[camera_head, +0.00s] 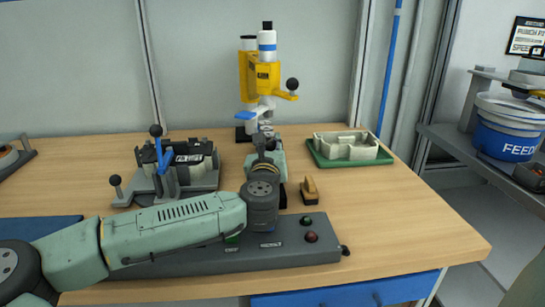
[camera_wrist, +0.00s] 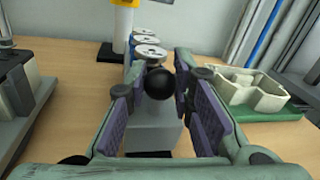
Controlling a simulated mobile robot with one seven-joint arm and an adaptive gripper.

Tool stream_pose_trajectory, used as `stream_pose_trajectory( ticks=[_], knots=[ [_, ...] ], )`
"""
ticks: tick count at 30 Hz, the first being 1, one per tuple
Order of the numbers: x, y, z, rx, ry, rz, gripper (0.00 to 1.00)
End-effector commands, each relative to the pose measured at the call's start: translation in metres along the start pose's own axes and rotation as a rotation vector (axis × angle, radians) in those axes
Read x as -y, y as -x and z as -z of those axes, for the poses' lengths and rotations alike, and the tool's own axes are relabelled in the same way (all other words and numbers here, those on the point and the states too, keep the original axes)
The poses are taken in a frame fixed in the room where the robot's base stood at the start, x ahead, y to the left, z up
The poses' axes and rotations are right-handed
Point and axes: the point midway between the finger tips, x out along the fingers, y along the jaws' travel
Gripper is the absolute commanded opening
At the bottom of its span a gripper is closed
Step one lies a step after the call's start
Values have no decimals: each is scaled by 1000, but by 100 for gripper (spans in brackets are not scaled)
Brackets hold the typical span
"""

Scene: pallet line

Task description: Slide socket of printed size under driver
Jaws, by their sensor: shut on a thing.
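My gripper (camera_wrist: 163,82) is shut on a black ball knob (camera_wrist: 159,86) in the wrist view, with the purple finger pads on both sides of it. A grey block (camera_wrist: 152,138) lies below the knob. Beyond it, several round silver discs (camera_wrist: 150,53) with dark marks stand in a row; the marks are too small to read. The yellow driver press (camera_head: 266,72) stands at the back of the bench with a white-topped column and a black-knobbed side lever (camera_head: 291,85). My gripper (camera_head: 263,141) is in front of its base, and my arm hides the knob in the head view.
A grey clamp fixture (camera_head: 172,168) with a blue lever stands left of my gripper. A beige tray on a green base (camera_head: 347,147) lies at right. A brown-and-black block (camera_head: 309,190) and a grey button panel (camera_head: 290,250) are nearer. The right bench (camera_head: 440,250) is clear.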

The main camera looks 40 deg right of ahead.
Motion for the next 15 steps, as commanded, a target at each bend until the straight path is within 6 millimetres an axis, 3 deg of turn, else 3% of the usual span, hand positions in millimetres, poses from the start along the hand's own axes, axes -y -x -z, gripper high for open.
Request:
stream_pose_trajectory(
  ticks=[9,10,15],
  knots=[
    [-2,-5,-3,5,0,-3,0],
    [-2,-5,-3,5,0,-4,23],
    [-2,-4,-2,3,1,-3,35]
  ],
)
